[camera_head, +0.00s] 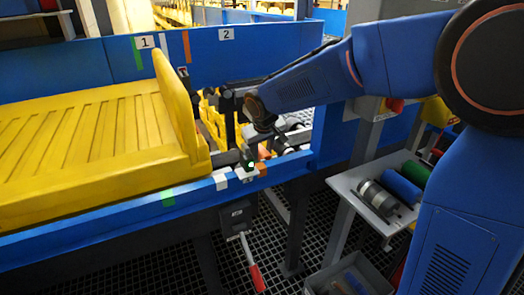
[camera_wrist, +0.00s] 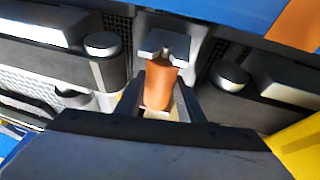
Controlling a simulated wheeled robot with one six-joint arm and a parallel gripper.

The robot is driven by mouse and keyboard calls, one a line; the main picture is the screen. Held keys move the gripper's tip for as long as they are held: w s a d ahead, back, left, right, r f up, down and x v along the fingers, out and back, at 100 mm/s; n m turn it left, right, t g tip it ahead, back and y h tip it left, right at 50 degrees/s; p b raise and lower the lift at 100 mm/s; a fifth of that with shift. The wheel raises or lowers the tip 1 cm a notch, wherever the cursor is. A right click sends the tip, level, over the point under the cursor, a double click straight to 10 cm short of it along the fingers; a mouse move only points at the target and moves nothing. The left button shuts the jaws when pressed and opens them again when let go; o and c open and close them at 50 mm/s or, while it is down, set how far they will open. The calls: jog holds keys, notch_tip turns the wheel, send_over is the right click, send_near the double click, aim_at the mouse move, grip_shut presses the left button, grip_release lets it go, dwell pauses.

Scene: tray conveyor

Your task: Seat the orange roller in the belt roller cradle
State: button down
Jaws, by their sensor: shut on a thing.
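The orange roller (camera_wrist: 158,84) shows in the wrist view as an orange cylinder, seen nearly end-on between the fingers of my gripper (camera_wrist: 160,104). My gripper is shut on it. A grey notched bracket (camera_wrist: 165,44), which looks like part of the cradle, lies just beyond the roller's far end. I cannot tell whether the roller touches or sits in it. In the head view my gripper (camera_head: 258,143) is down in the belt gap beside the yellow tray, and only a small patch of the orange roller (camera_head: 264,152) shows. My arm hides most of the cradle.
A large yellow tray (camera_head: 85,125) stands on the blue conveyor (camera_head: 110,228), close left of my gripper. A red-handled lever (camera_head: 254,268) hangs below the rail. A side shelf (camera_head: 352,190) at right holds grey, blue and green rollers. A grey bin (camera_head: 350,278) is below.

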jog(key=c, duration=1.1)
grip_release()
jog(key=v, duration=1.7)
jog(key=shift+r, duration=0.2)
jog(key=shift+s, duration=0.1)
